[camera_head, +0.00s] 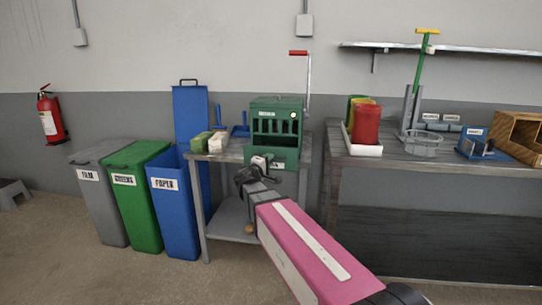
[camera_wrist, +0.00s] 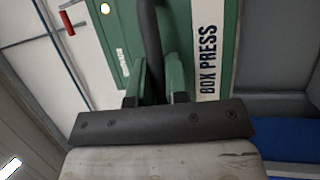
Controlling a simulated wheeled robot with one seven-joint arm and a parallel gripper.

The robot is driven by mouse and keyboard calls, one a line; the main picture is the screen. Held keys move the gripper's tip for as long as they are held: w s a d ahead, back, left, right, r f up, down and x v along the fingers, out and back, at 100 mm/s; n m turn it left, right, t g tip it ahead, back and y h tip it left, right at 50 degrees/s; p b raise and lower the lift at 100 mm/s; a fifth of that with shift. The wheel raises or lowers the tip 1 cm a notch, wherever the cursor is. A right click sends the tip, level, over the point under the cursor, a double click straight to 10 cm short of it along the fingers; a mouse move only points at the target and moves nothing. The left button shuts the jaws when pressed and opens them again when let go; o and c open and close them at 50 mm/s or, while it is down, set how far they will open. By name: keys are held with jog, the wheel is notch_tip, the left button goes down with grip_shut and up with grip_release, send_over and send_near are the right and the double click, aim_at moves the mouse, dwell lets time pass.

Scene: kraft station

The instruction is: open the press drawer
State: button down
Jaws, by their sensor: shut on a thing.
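The green press (camera_head: 274,104) stands on the small grey table, with a slotted front and a red-tipped lever at its right. The green press (camera_wrist: 185,35) fills the upper middle there, beside a white "BOX PRESS" label. I cannot tell how far the drawer is out.
Blue (camera_head: 176,215), green (camera_head: 141,195) and grey bins stand left of the small table (camera_head: 222,158). Blocks and a blue dustpan lie on its left side. The right workbench (camera_head: 395,150) holds colored containers, a metal stand and a wooden box.

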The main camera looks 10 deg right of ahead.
jog(key=shift+s+a, duration=0.25)
jog(key=shift+s, duration=0.55)
jog(key=shift+s+a, duration=0.25)
jog(key=shift+s, duration=0.5)
jog(key=shift+s+a, duration=0.25)
jog(key=shift+s, duration=0.55)
jog(key=c, duration=1.4)
grip_release()
jog(key=v, duration=1)
jog(key=shift+s+a, duration=0.25)
jog(key=shift+s, duration=0.05)
jog(key=shift+f, duration=0.1)
